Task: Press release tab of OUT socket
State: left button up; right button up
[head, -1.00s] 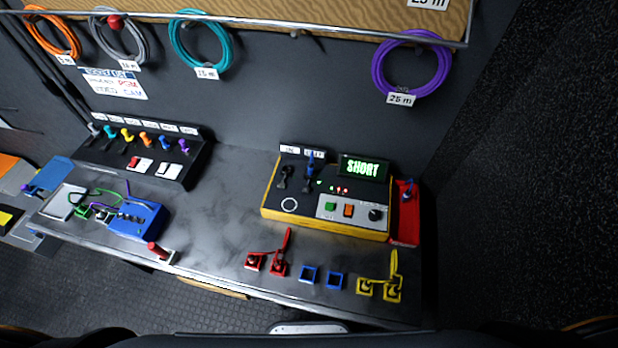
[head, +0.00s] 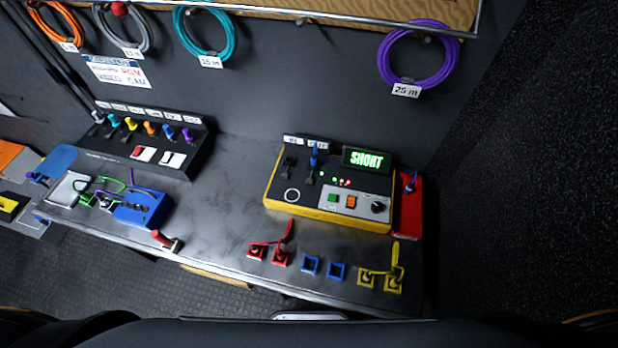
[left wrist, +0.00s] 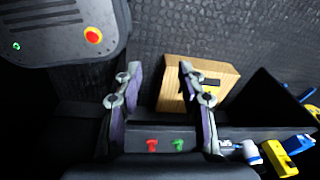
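The yellow-edged tester box (head: 330,207) stands on the right part of the bench in the head view. Its display (head: 367,160) reads SHORT in green. Two sockets sit at its upper left under small white labels, too small to read surely. A blue plug (head: 314,155) stands upright at the right-hand socket, apparently the OUT one. A dark lever (head: 287,168) shows at the left-hand socket. The release tab is too small to make out. My left gripper (left wrist: 160,75) is open and empty in the left wrist view, away from the tester. My right gripper is not in view.
Red (head: 281,258), blue (head: 311,264) and yellow (head: 394,280) holders line the bench's front edge. A black connector rack (head: 146,160) and a blue box (head: 143,208) are at left. A red holder (head: 409,205) adjoins the tester. Mid-bench is clear.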

pick_arm(q)
jog(key=shift+c, duration=0.3)
grip_shut()
dwell(1.1)
